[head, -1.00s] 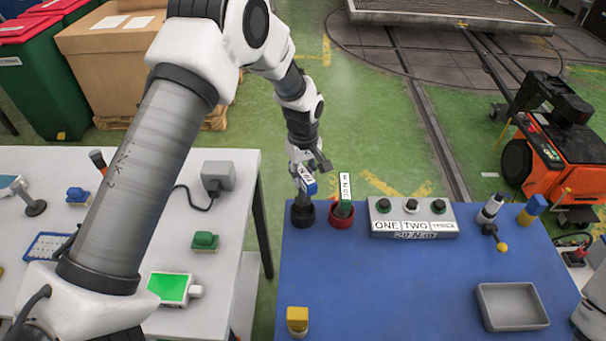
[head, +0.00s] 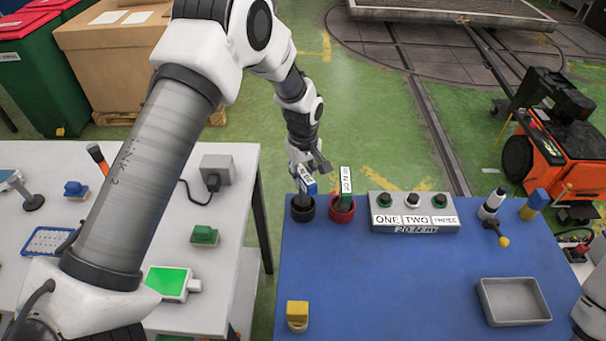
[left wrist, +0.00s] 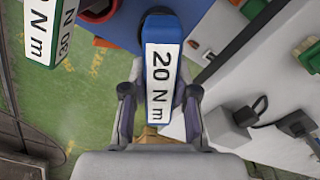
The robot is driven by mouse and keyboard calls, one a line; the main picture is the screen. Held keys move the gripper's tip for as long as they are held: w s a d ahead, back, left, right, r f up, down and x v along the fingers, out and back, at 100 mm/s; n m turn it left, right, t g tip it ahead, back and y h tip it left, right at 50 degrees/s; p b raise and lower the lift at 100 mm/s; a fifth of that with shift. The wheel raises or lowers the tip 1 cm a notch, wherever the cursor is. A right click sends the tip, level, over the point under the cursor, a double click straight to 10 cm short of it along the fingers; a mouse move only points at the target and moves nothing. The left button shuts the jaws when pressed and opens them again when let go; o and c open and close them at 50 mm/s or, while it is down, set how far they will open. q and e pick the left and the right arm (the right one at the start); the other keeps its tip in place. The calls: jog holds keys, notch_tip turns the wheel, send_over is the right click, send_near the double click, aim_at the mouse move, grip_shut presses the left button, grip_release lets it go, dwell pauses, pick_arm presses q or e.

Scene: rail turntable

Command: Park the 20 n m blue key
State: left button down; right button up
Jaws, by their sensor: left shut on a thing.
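The blue key (head: 308,184) carries a white label, which reads "20 N m" in the left wrist view (left wrist: 160,82). My left gripper (head: 313,170) is shut on it; in the left wrist view its fingers (left wrist: 159,100) stand on both sides of the key. The key is slightly tilted over the black cup (head: 303,211) at the blue table's back left corner. Its lower end seems to be at or inside the cup mouth; the exact depth is hidden. A green key (head: 344,188) stands in the red cup (head: 341,213) just right.
A grey box (head: 413,212) labelled ONE, TWO and a blurred third word stands right of the red cup. A grey tray (head: 514,318) and a yellow block (head: 297,314) lie nearer. The middle of the blue table (head: 400,275) is clear.

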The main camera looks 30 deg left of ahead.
pick_arm(q)
jog(key=shift+f+b, duration=0.5)
jog(key=shift+f, duration=0.6)
jog(key=c, duration=0.8)
grip_release()
notch_tip(320, 180, up, 12)
jog(key=shift+r, duration=0.1)
